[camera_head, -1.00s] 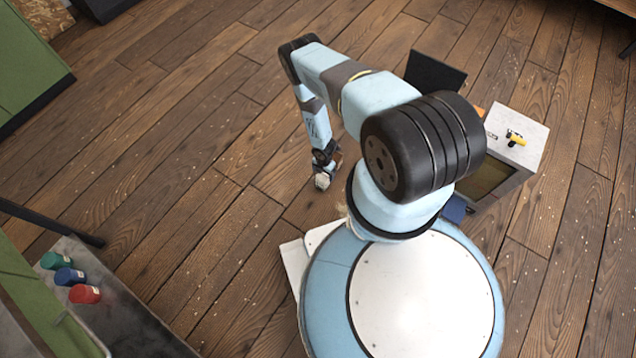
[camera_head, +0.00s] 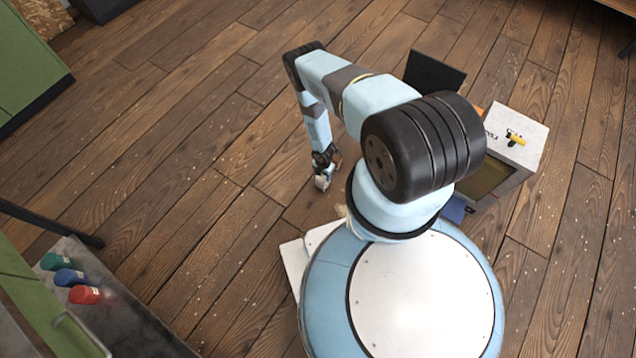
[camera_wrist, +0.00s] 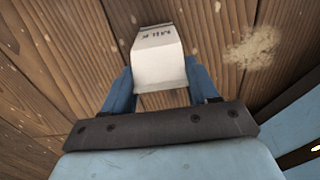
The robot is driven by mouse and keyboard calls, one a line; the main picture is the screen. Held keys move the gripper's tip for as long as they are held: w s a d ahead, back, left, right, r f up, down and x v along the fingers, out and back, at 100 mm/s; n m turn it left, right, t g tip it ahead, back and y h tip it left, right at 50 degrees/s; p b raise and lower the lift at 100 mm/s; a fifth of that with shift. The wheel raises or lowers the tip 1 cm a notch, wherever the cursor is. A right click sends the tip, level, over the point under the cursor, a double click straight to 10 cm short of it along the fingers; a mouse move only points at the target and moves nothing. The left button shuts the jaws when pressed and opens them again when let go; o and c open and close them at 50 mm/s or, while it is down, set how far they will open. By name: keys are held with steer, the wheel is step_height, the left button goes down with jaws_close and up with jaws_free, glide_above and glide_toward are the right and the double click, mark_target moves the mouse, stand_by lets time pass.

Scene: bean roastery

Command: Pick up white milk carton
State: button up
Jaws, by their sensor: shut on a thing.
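The white milk carton (camera_wrist: 157,60) is between the two blue fingers of my gripper (camera_wrist: 158,85) in the wrist view. Dark "MILK" lettering shows near its far edge. The fingers are shut on its sides. In the head view, my gripper (camera_head: 322,180) is low, left of my base, with the small white carton (camera_head: 321,183) at its tip. I cannot tell whether the carton touches the floor.
A grey-white box-shaped unit (camera_head: 519,130) with a yellow-handled item on top stands right of my arm. A bench (camera_head: 120,300) with green, blue and red containers (camera_head: 84,295) is at lower left. The wooden floor (camera_head: 190,130) left of my arm is clear.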

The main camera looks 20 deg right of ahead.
steer(key=c, duration=0.5)
